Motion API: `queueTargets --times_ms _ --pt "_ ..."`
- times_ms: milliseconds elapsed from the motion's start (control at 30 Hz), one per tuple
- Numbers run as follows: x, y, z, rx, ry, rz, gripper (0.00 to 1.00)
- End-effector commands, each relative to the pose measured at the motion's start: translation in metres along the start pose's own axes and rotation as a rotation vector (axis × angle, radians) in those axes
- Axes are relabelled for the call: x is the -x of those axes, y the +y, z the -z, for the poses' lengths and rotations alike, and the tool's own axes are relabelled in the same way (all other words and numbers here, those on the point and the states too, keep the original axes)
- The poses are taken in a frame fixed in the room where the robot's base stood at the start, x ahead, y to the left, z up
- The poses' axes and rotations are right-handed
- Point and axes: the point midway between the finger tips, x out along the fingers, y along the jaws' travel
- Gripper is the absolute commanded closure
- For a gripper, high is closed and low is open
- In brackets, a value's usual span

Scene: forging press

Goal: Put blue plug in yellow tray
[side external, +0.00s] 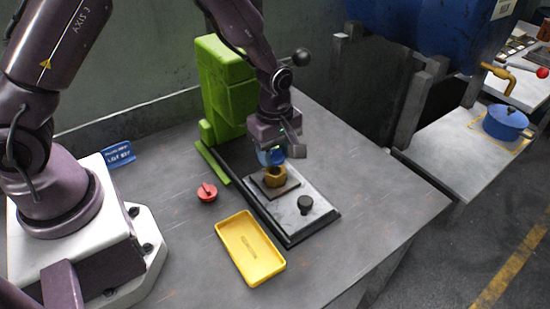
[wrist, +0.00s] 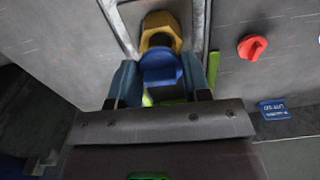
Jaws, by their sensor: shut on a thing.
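The blue plug (side external: 268,157) is between the fingers of my gripper (side external: 278,150), just above a brass-coloured socket (side external: 274,176) on the press plate. In the wrist view the blue plug (wrist: 160,66) is between the two fingers (wrist: 158,82), and the brass socket (wrist: 161,32) lies just beyond it. My gripper is shut on the plug. I cannot tell whether the plug's lower end is still in the socket. The yellow tray (side external: 229,226) lies on the table in front of the press plate and looks empty.
A red knobbed plug (side external: 207,192) lies on the table left of the plate, also seen in the wrist view (wrist: 252,47). A black knob (side external: 305,204) stands on the plate. The green press frame (side external: 222,85) rises behind.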

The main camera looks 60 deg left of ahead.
Motion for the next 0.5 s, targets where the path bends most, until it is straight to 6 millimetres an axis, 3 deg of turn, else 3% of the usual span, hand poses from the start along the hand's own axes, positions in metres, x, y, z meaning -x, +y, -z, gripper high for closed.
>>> queueTargets --times_ms 300,500 --pt "0.07 -0.052 0.001 -0.002 -0.002 -0.007 0.82" --pt "0.089 -0.101 0.004 -0.002 -0.002 -0.003 0.82"
